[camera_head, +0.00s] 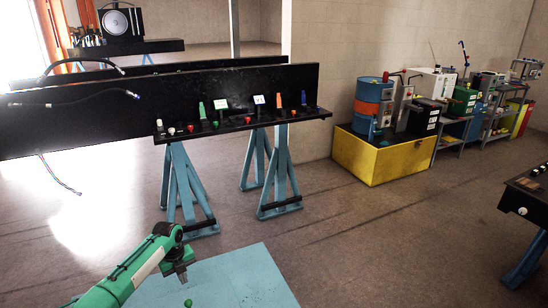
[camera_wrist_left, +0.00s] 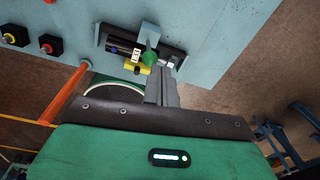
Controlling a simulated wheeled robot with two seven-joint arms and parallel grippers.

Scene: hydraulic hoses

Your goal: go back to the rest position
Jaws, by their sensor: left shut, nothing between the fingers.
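My left gripper (camera_head: 182,277) is at the end of my green arm, low in the head view, above or beside a light blue surface (camera_head: 235,278). In the left wrist view its fingers (camera_wrist_left: 162,85) are together and hold nothing. A green knob (camera_wrist_left: 149,58) shows just past the fingertips in that view; I cannot tell whether they touch it. A green knob (camera_head: 188,302) also shows below the gripper in the head view. My right gripper is in neither view.
Dark hoses (camera_head: 85,97) hang at a long black panel (camera_head: 250,80) on blue trestles (camera_head: 183,185). Its ledge carries coloured fittings. A yellow box (camera_head: 365,157) with a blue and orange drum stands right. A dark table (camera_head: 525,200) is at the right edge. The middle floor is clear.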

